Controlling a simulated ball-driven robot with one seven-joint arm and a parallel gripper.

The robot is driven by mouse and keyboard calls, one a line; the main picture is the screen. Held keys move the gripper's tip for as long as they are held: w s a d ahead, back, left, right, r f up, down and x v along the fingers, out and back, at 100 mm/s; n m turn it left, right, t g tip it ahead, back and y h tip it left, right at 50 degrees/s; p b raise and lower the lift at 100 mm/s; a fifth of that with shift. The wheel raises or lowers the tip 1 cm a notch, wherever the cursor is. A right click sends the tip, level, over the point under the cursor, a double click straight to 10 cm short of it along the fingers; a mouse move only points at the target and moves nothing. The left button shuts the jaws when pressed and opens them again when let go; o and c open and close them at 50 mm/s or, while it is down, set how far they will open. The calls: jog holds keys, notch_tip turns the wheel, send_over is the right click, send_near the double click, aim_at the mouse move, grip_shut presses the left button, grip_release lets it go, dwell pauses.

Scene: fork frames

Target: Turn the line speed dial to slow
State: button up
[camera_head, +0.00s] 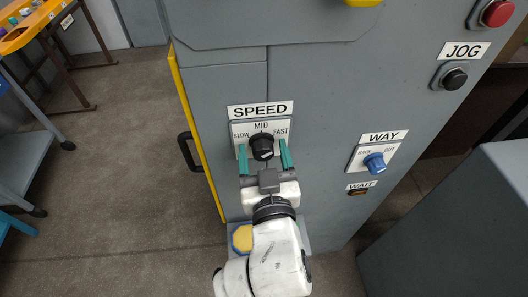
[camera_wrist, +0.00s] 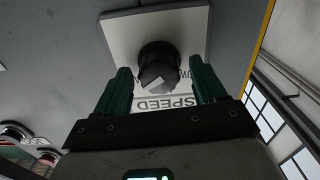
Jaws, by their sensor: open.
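The line speed dial (camera_head: 262,146) is a round black knob on a white plate marked SLOW at left, MID at top and FAST at right. A SPEED label (camera_head: 261,111) sits above it on the grey cabinet. My gripper (camera_head: 264,154) is open, with one teal finger on each side of the dial. In the wrist view the plate appears upside down, and the dial (camera_wrist: 158,62) stands between the spread fingers (camera_wrist: 160,78). Gaps show beside it there, and nothing is gripped. I cannot tell for sure which mark the dial points to.
A blue WAY dial (camera_head: 375,162) and a WAIT label (camera_head: 361,185) are to the right. A black JOG button (camera_head: 455,79) and a red button (camera_head: 497,13) are higher right. A black handle (camera_head: 188,151) juts out at the cabinet's left edge. Open floor lies left.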

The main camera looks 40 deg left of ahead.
jog(key=c, duration=1)
